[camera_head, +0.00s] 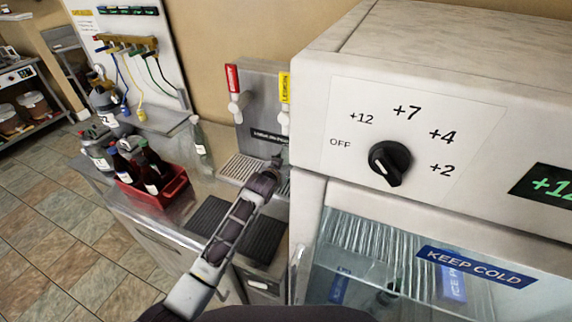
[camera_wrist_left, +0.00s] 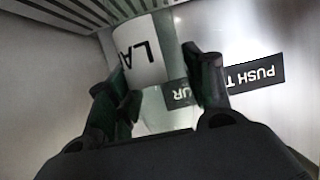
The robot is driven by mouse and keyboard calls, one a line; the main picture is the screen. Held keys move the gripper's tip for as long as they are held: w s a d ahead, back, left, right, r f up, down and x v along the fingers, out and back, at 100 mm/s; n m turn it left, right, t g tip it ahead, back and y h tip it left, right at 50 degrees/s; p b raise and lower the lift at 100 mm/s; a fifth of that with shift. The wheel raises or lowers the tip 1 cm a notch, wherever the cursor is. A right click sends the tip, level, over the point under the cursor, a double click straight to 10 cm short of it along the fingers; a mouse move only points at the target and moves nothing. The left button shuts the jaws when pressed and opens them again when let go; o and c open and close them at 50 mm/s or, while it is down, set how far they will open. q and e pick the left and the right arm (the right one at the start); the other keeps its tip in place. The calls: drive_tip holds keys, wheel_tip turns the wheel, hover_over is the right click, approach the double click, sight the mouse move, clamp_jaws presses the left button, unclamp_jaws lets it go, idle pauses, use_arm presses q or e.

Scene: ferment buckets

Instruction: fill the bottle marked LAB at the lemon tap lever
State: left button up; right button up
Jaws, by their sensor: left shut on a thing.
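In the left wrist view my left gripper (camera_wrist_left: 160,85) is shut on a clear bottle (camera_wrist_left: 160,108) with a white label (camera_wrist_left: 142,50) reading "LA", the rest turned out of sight. In the head view the same gripper (camera_head: 276,164) is at the dispenser, below the white tap under the yellow LEMON sign (camera_head: 285,87). The lemon tap (camera_head: 284,120) is partly cut off by the cooler. The held bottle is mostly hidden there, so I cannot tell its fill or whether it touches the lever. My right gripper is not in view.
A second tap (camera_head: 238,105) under a red sign stands left of the lemon tap, above a drip grate (camera_head: 243,168). A clear bottle (camera_head: 200,140) stands on the counter. A red crate (camera_head: 172,192) holds dark bottles. The cooler (camera_head: 420,110) closely borders the right side.

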use_arm(q)
drive_tip(key=shift+f, duration=0.15)
idle(0.3)
drive_tip(key=o, duration=1.2)
drive_tip(key=shift+o, duration=0.2)
drive_tip(key=shift+s, duration=0.1)
drive_tip(key=v, duration=1.1)
drive_tip(key=shift+s, duration=0.35)
drive_tip(key=shift+a, duration=0.15)
